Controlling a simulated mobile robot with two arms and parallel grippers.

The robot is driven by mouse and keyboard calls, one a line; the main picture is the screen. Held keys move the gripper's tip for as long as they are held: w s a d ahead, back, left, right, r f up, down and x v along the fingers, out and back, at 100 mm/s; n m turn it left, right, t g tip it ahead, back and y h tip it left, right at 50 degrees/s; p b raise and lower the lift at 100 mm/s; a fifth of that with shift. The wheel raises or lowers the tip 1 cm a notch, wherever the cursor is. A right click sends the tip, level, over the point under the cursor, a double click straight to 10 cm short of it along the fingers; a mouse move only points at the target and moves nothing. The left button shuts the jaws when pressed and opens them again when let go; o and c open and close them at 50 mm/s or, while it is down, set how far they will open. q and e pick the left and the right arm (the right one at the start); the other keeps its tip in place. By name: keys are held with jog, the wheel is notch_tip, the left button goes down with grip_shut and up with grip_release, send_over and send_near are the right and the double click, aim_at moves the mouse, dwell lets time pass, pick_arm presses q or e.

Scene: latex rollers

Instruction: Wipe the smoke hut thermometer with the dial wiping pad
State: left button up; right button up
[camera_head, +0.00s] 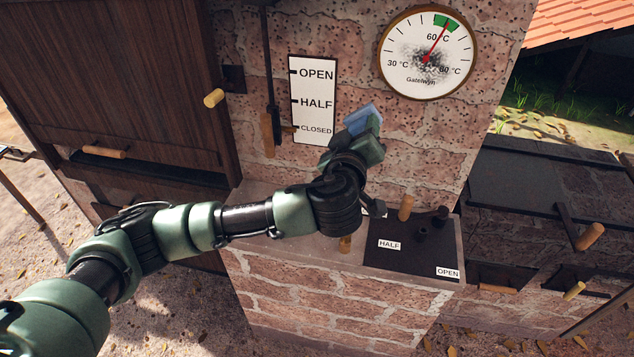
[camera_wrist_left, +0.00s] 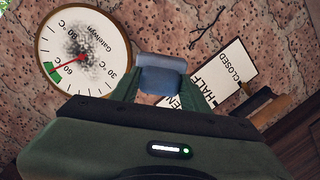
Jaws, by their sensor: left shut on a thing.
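The thermometer (camera_head: 427,55) is a round white dial with a brass rim on the brick wall, with a dark sooty smudge over its middle. Its red needle points up to the green band near 60 °C. My left gripper (camera_head: 368,135) is shut on the blue pad (camera_head: 362,118), below and to the left of the dial and apart from it. In the left wrist view the pad (camera_wrist_left: 162,75) sits between the fingertips (camera_wrist_left: 160,90), with the smudged dial (camera_wrist_left: 82,50) to its upper left. My right gripper is not in view.
A white OPEN/HALF/CLOSED sign (camera_head: 313,100) and a wooden-handled lever (camera_head: 268,132) are on the wall left of the pad. A ledge below carries a dark plate (camera_head: 405,255) with a wooden knob (camera_head: 406,207). The wall between pad and dial is clear.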

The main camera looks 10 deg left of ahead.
pick_arm(q)
jog(key=d+r+t, duration=0.1)
jog(key=d+r, duration=0.4)
jog(key=r, duration=0.3)
jog(key=w+p, duration=0.2)
jog(key=w, duration=0.4)
jog(key=shift+w+y, duration=0.3)
jog(key=shift+w, duration=0.1)
jog(key=shift+w+d+f+b, duration=0.1)
jog(key=shift+w+b, duration=0.4)
jog(key=shift+w, duration=0.1)
